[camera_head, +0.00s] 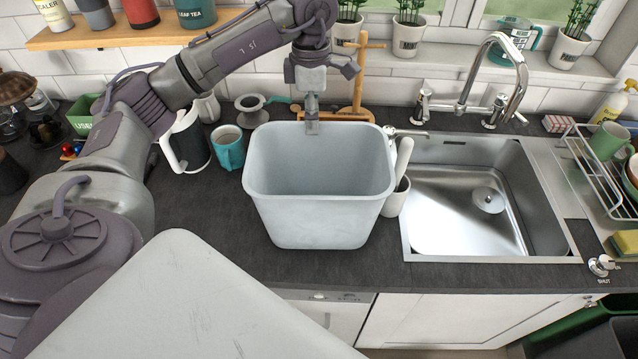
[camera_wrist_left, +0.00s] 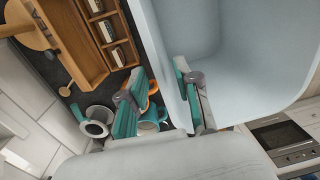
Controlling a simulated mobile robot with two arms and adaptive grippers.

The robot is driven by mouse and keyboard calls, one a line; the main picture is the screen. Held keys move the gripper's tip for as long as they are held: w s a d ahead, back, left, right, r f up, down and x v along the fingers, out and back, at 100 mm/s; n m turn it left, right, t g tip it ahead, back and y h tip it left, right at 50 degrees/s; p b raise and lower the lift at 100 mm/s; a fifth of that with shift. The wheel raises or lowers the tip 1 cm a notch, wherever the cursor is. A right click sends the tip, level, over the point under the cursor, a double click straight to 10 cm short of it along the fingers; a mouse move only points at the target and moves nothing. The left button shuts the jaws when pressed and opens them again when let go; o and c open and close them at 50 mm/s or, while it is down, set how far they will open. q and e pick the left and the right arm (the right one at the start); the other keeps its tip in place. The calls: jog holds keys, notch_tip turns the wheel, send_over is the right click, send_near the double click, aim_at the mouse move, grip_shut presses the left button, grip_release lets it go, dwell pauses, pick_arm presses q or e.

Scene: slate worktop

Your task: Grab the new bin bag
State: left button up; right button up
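I see no bin bag that I can make out in either view. A pale grey open bin (camera_head: 318,222) stands upright on the dark worktop, left of the sink, and looks empty. My left gripper (camera_head: 311,122) points down at the bin's far rim. In the left wrist view my left gripper (camera_wrist_left: 160,98) has its teal-padded fingers apart, one over the inside of the bin (camera_wrist_left: 225,75) and the other outside its wall. The fingers look clear of the wall, though contact is hard to judge. My right gripper is not in view.
A teal mug (camera_head: 229,152) and a white kettle (camera_head: 185,140) stand left of the bin. A wooden stand (camera_head: 357,75) is behind it. A white holder (camera_head: 396,198) and the steel sink (camera_head: 470,215) are close on its right. The worktop's front edge is near.

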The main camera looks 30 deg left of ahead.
aim_at(314, 141)
pick_arm(q)
jog(key=shift+s+d+f+p, duration=0.1)
jog(key=shift+d+f+p, duration=0.05)
jog(key=shift+f+p, duration=0.35)
jog(key=shift+s+d+f+p, duration=0.1)
jog(key=shift+d+f+p, duration=0.05)
jog(key=shift+f+p, duration=0.3)
notch_tip(314, 141, down, 2)
jog(key=shift+f+p, duration=0.2)
jog(key=shift+p, duration=0.15)
jog(key=shift+w+f, duration=0.1)
jog(key=shift+f, duration=0.2)
grip_shut()
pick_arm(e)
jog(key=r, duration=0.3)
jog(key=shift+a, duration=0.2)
